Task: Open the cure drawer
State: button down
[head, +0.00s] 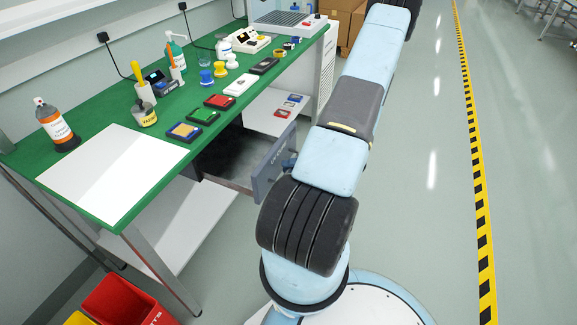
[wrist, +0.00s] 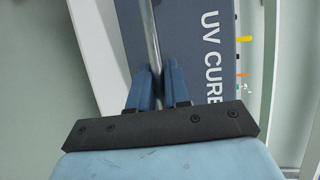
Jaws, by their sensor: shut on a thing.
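The cure drawer's front (wrist: 195,45) is a dark grey panel with "UV CURE" lettering in the wrist view. A metal bar handle (wrist: 149,38) runs along it. My gripper (wrist: 158,72) has its two blue fingers on either side of this handle, shut on it. In the head view the drawer front (head: 272,168) stands out from under the green bench, and the drawer's dark inside (head: 232,155) shows behind it, so the drawer is pulled out. My arm hides most of the gripper and the handle there.
The green bench top (head: 95,120) carries coloured trays, bottles and a white sheet (head: 112,172). A red bin (head: 125,300) stands on the floor at the lower left. A lower shelf (head: 265,115) holds small items. The floor to the right is clear up to a yellow-black stripe (head: 470,120).

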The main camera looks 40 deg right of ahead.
jog(key=shift+s+a+f, duration=0.1)
jog(key=shift+s+f, duration=0.05)
jog(key=c, duration=1.2)
grip_release()
jog(key=shift+o, duration=0.2)
jog(key=v, duration=1.3)
jog(key=shift+d, duration=0.4)
jog(key=shift+s, duration=0.15)
